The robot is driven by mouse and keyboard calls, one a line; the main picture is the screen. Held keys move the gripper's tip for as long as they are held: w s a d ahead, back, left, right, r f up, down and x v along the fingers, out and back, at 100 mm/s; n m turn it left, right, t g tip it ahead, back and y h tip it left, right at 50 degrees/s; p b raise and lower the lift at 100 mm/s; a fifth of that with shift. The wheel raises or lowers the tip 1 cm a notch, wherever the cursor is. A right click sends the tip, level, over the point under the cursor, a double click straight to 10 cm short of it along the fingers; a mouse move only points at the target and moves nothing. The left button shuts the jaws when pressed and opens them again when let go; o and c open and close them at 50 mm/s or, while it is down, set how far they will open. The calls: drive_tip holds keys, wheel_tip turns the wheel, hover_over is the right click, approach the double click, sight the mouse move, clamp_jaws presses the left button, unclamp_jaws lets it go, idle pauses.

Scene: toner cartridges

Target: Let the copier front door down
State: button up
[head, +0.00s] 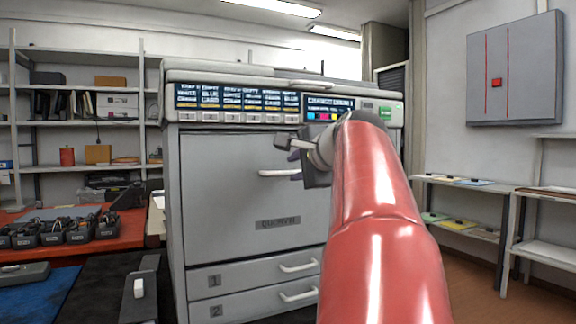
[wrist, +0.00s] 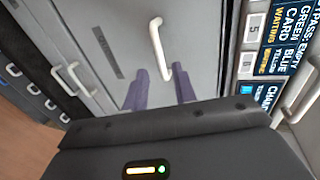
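The copier front door (head: 230,210) is a large grey panel, upright and shut in the copier's front. Its pale bar handle (head: 265,173) sits near the upper right of the visible door, partly hidden behind my gripper. My gripper (head: 294,166) is at this handle with its purple fingers apart. In the wrist view the handle (wrist: 156,40) runs down between the two open fingers (wrist: 161,82). A gap shows on both sides of the bar, and I see no grip on it. My red arm hides the door's right side.
Paper drawers with handles (head: 299,267) lie below the door. The label and display panel (head: 240,98) is above it. A red bench (head: 125,230) with dark parts stands at left, and shelves (head: 465,186) stand at right. Some floor shows at right.

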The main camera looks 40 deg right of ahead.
sight(284, 174)
drive_tip(key=p+x, duration=0.1)
drive_tip(key=x, duration=0.6)
drive_tip(key=shift+a, duration=0.1)
drive_tip(key=shift+w+f, duration=0.1)
drive_tip(key=shift+f, duration=0.05)
clamp_jaws()
